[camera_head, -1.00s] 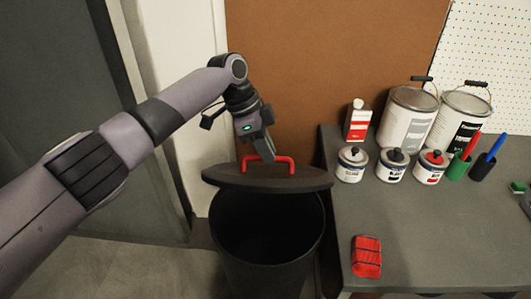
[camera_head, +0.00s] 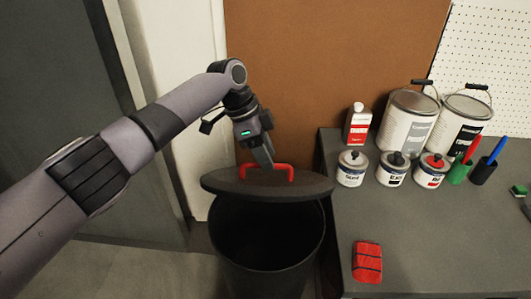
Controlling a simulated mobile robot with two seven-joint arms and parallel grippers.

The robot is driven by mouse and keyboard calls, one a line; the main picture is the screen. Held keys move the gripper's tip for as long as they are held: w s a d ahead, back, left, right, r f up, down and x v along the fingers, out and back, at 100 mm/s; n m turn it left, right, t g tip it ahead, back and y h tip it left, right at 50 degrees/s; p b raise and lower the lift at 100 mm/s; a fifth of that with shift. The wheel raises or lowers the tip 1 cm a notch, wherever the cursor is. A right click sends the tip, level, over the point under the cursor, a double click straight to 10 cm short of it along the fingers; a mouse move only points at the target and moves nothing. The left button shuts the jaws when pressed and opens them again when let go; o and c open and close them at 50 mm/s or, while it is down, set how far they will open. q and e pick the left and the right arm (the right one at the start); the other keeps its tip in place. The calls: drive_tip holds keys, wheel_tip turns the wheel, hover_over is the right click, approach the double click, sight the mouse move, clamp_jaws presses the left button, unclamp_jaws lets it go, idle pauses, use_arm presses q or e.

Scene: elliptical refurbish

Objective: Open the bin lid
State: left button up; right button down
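The bin (camera_head: 268,245) is a round black bin left of the workbench, with its dark inside showing. Its black lid (camera_head: 300,188) is raised and tilted at the rear of the opening, so most of the mouth is uncovered. A red handle (camera_head: 291,166) stands on the lid. My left gripper (camera_head: 267,163) points down at the left part of this handle, its fingers close together and apparently around the bar. The fingertips are partly hidden by the handle. My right gripper is not in view.
A grey workbench (camera_head: 440,235) stands to the right. It bears a red block (camera_head: 367,262), small cans (camera_head: 351,168), large paint cans (camera_head: 408,125), a red-and-white bottle (camera_head: 357,124) and two cup-like holders (camera_head: 483,172). A brown panel (camera_head: 320,60) is behind the bin.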

use_arm(q)
drive_tip(key=v, duration=0.7)
drive_tip(key=shift+a, duration=0.1)
